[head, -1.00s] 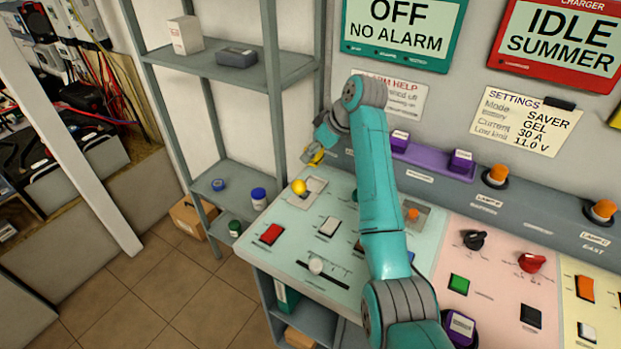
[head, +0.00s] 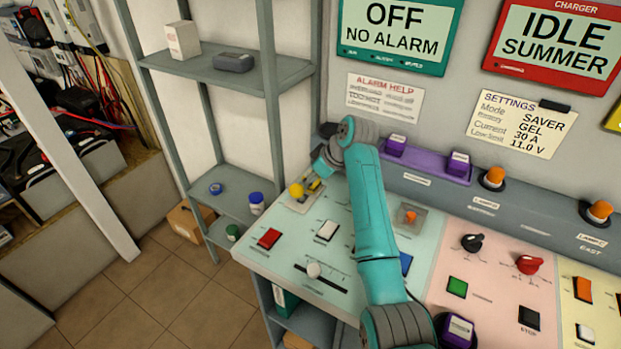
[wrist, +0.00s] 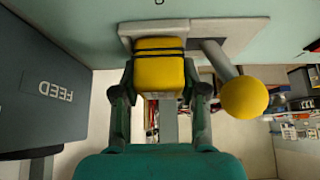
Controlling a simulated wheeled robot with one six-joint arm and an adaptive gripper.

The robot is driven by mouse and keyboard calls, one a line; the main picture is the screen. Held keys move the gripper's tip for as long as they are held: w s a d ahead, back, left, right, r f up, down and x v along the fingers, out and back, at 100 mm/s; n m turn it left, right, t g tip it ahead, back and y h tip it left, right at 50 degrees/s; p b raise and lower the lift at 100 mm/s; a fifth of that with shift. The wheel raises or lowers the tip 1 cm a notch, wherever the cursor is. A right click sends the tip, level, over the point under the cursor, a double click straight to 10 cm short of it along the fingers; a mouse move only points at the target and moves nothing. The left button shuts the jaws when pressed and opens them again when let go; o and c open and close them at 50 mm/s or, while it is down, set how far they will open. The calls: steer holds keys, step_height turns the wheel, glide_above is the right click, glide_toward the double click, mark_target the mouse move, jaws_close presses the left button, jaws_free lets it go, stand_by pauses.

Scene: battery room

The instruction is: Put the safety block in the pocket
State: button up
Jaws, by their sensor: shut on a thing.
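The safety block (wrist: 160,68), yellow with dark bands, is between the two fingers of my gripper (wrist: 160,95) in the wrist view. My gripper is shut on it. In the head view my gripper (head: 315,182) is low over the back left of the pale green panel, with a bit of the yellow block (head: 314,186) showing. The block is in front of a pale plate (wrist: 128,30) with a lever ending in a yellow ball (wrist: 245,98), right beside it. I cannot make out the pocket; the block may cover it. Whether block and plate touch is unclear.
The lever's yellow ball (head: 296,190) stands close to my gripper's left in the head view. A red switch (head: 269,238) and a white switch (head: 327,230) are nearer the front. A grey shelf unit (head: 262,110) stands left of the panel.

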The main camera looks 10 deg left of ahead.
steer(key=o, duration=1.2)
steer(key=shift+c, duration=0.2)
steer(key=shift+r, duration=0.15)
steer(key=v, duration=1.2)
